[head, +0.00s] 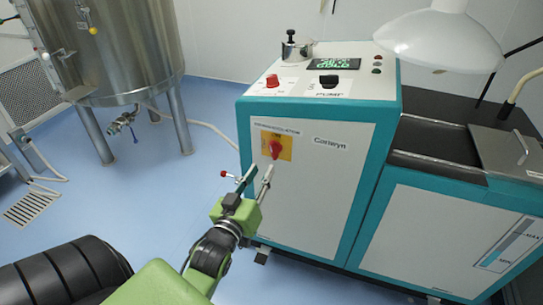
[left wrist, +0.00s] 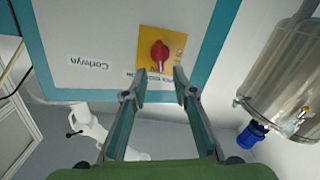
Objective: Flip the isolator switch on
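The isolator switch (head: 275,149) is a red rotary knob on a yellow plate (head: 287,154), on the front of a teal and white cabinet (head: 322,195). Its handle looks roughly upright; I cannot read the plate's markings. My left gripper (head: 260,172) is just in front of and below the switch in the head view. In the left wrist view, which is upside down, the red knob (left wrist: 160,55) lies ahead, between the lines of the two fingers. The left gripper (left wrist: 159,78) is open and empty, with its fingertips apart from the knob. My right gripper is not in view.
The cabinet top has a red knob (head: 272,81), a black knob (head: 328,80) and a green display (head: 335,63). A steel tank (head: 115,45) on legs stands at the left. A white dome (head: 438,42) hangs at the upper right. Blue floor (head: 170,190) is clear left of the cabinet.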

